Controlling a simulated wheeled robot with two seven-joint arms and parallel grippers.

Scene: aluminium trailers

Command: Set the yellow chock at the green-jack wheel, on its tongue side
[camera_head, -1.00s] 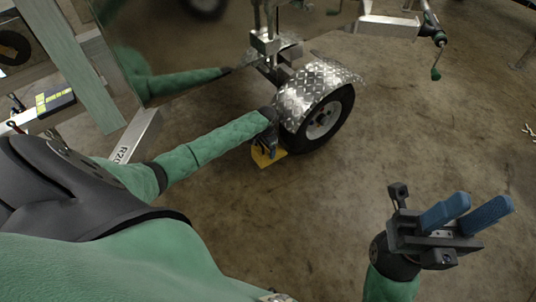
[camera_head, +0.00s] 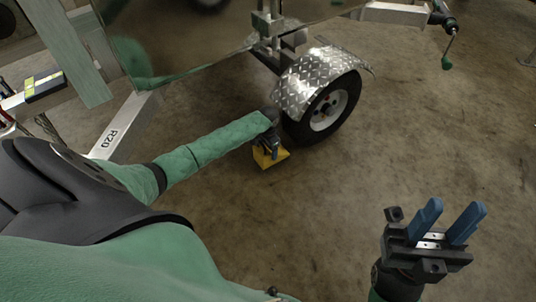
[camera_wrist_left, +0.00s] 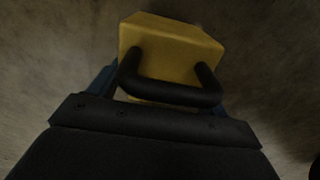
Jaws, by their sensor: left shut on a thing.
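The yellow chock (camera_head: 271,158) is at the floor beside the near-left side of the trailer wheel (camera_head: 328,112); I cannot tell whether it touches the floor or the tyre. My left gripper (camera_head: 268,145) is shut on the chock, reaching in from the left. In the left wrist view the chock (camera_wrist_left: 170,48) shows with a black handle (camera_wrist_left: 170,92) across it, in front of the gripper's dark body. The green-handled jack (camera_head: 447,62) is on the trailer frame at the upper right. My right gripper (camera_head: 446,221) is open and empty, fingers pointing up.
A diamond-plate fender (camera_head: 312,80) covers the wheel top. The shiny trailer body (camera_head: 190,50) is above and behind my left arm. A beam marked R20 (camera_head: 115,135) stands at left. The concrete floor to the right is clear.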

